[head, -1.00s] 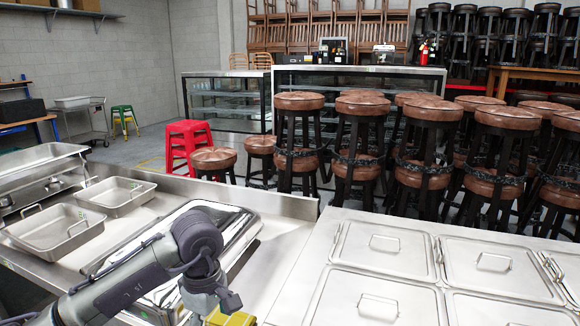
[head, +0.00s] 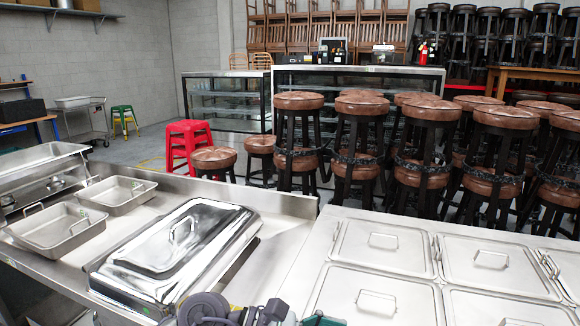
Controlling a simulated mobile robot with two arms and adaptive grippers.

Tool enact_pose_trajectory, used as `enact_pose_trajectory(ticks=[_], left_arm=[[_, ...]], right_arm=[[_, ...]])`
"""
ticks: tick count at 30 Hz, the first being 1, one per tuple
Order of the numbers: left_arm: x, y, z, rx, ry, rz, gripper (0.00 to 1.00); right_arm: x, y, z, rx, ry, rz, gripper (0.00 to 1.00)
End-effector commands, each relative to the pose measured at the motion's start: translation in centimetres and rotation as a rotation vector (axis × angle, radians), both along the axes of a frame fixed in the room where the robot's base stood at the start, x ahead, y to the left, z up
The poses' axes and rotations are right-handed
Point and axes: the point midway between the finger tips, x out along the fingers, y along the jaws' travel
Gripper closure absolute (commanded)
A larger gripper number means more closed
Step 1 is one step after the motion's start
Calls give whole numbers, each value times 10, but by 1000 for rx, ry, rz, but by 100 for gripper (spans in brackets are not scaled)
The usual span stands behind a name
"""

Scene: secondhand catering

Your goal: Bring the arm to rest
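My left arm shows only at the bottom edge in the head view, with a grey rounded wrist link and dark parts of the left gripper (head: 268,313) beside it. The frame edge cuts the gripper off, and its fingertips cannot be made out. A small green piece (head: 320,319) shows just right of it; I cannot tell whether the gripper touches it. My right arm and gripper are not in view.
A lidded steel chafing dish (head: 170,250) lies on the steel counter just beyond the arm. Two open steel pans (head: 57,228) stand at left. A counter with lidded pans (head: 383,241) is at right. Stools (head: 300,101) stand behind.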

Motion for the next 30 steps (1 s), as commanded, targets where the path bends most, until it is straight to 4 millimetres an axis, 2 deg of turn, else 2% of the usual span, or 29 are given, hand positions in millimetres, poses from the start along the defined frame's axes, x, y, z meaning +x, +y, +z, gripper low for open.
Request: enact_pose_trajectory(ticks=[1,3,5,6,8,10,13,16,19,22,23,24,27,30], left_arm=[[-4,-7,24,-170,121,62,5],[3,-3,58,-395,298,162,5],[15,11,81,-578,460,255,5],[26,25,91,-695,575,319,5],[44,51,98,-863,751,422,5],[65,87,93,-1048,964,549,5],[87,143,58,-1289,1273,750,5],[92,194,0,-1496,1575,966,5],[75,232,-64,-1657,1843,1186,5],[40,257,-125,-1779,2080,1415,5],[27,263,-141,1776,-2104,-1457,5],[11,268,-159,1689,-2034,-1440,5],[-28,276,-194,1510,-1886,-1406,5],[-64,279,-217,1374,-1769,-1382,5]], right_arm=[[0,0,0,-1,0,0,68],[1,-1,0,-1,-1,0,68],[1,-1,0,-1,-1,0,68],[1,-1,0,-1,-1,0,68],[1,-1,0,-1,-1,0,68],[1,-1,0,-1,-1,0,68],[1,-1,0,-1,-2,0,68],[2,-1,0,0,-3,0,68],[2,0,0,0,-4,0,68],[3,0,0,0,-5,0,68],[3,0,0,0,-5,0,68],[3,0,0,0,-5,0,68],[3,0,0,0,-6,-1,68],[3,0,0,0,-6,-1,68]])
